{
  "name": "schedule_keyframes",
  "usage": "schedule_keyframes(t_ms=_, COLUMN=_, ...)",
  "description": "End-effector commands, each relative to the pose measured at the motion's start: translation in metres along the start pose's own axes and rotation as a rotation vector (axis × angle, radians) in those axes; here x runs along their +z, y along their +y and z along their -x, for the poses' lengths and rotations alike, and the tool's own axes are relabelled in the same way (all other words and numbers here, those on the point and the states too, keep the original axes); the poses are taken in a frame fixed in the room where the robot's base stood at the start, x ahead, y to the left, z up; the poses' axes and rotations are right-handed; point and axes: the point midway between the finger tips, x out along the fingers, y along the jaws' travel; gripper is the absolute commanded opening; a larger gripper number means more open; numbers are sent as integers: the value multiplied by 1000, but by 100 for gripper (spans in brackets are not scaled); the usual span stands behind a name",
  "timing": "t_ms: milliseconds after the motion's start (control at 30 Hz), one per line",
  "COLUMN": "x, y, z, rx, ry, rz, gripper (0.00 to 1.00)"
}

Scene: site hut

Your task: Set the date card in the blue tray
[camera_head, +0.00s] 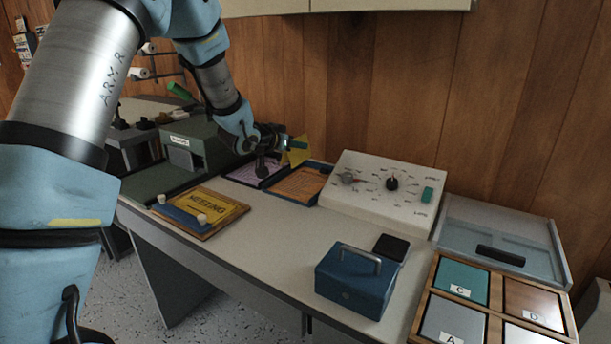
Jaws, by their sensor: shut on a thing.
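My gripper (272,145) is above the back of the desk, shut on a yellow card (298,154), which I take to be the date card. The card is held tilted, raised over the tray area; no writing on it is legible. My gripper and wrist hide part of the lilac section. The card appears apart from the tray.
A white dial panel (352,205) stands right of the tray. A yellow MEETING board (207,211) lies left front, with a grey-green box (190,145) behind it. A blue cash box (353,285) and lettered wooden organiser (430,290) are at right front. The desk centre is clear.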

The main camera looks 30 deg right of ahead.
Motion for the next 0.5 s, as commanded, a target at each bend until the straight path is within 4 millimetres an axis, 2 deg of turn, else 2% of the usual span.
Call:
schedule_keyframes(t_ms=100, x=24, y=1, z=-9, rx=1, ry=-6, rz=2, gripper=0)
schedule_keyframes(t_ms=200, x=38, y=1, z=-16, rx=2, ry=-4, rz=1, gripper=0)
schedule_keyframes(t_ms=500, x=63, y=0, z=-26, rx=1, ry=-4, rz=1, gripper=0)
